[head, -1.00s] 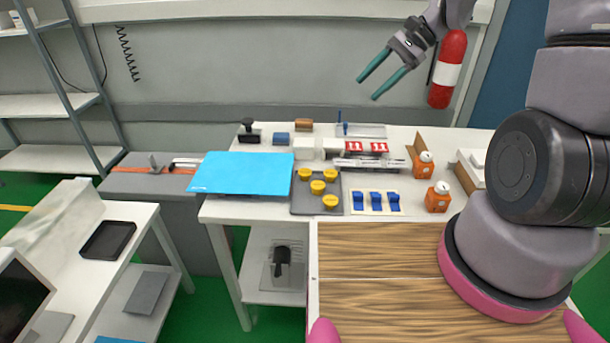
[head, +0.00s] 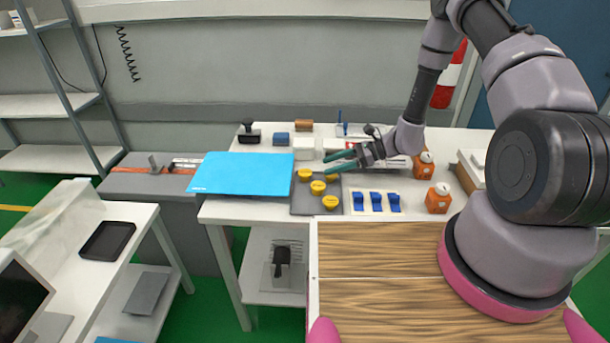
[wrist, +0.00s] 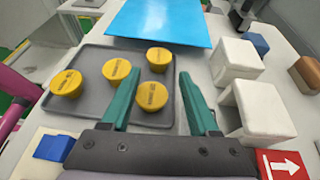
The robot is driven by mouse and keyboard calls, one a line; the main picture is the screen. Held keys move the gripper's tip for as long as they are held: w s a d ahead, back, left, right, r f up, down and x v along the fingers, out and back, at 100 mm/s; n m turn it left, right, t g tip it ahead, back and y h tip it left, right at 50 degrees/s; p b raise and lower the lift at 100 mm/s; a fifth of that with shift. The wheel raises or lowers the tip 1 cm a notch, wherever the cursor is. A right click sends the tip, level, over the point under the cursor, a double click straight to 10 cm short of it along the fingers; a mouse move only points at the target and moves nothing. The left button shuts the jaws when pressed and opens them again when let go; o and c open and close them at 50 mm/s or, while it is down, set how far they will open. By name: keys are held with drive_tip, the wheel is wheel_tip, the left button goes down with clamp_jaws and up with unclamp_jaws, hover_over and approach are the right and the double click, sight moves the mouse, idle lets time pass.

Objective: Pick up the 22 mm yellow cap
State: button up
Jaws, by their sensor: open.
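Several yellow caps stand on a grey tray (wrist: 95,118), which also shows in the head view (head: 302,207). In the wrist view one cap (wrist: 152,95) lies between my fingers as seen from above, with another (wrist: 158,60) just beyond the fingertips. Two more caps, one in the middle (wrist: 117,70) and one at the left (wrist: 67,83), are outside the fingers. Their dark markings are too small to read surely, so I cannot tell which is 22 mm. My gripper (wrist: 158,73) is open and empty above the tray.
White blocks (wrist: 247,108) stand close to the right of my fingers in the wrist view. A blue sheet (head: 240,173) lies left of the tray. The wooden top (head: 375,250) in front is clear.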

sight(310, 172)
drive_tip(key=x, duration=0.7)
drive_tip(key=shift+s, duration=0.1)
clamp_jaws()
